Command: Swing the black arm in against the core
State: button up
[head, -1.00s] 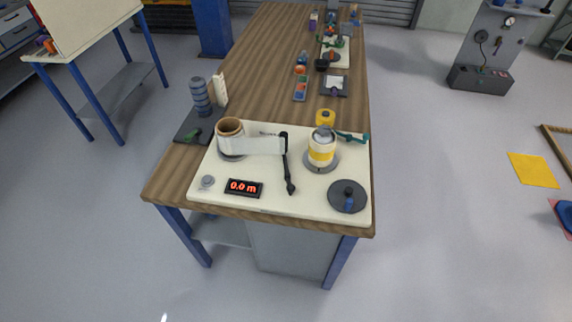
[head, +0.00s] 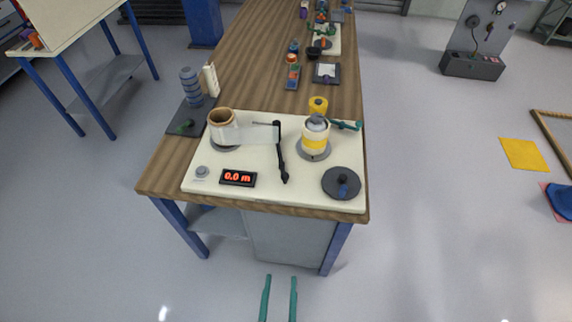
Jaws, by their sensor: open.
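The black arm (head: 281,157) is a thin dark lever on the cream board (head: 215,185), between the two rollers. Its upper end is by the film strip (head: 259,135) and its lower end points to the board's front. The strip runs right from a brown-cored roll (head: 222,125) on the left. The core (head: 315,135), white and yellow with a grey top, stands upright on a grey disc to the right, apart from the arm. My gripper (head: 281,279) shows as two teal fingers at the bottom, open and empty, well in front of the table.
A red display (head: 238,178) reads 0.0 m. A dark disc with a blue knob (head: 342,184) sits at the board's front right. A teal lever (head: 346,125) is beside the core. Open floor lies before the table (head: 163,172).

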jog(key=w+a+t, duration=0.1)
jog(key=w+a, duration=0.1)
jog(key=w, duration=1)
jog(key=n+t, duration=0.1)
jog(key=n, duration=0.1)
send_near(284, 180)
jog(key=shift+h, duration=0.4)
jog(key=w, duration=0.4)
jog(key=shift+w, duration=0.4)
jog(key=w, duration=1)
jog(key=shift+w+d, duration=0.3)
grip_shut()
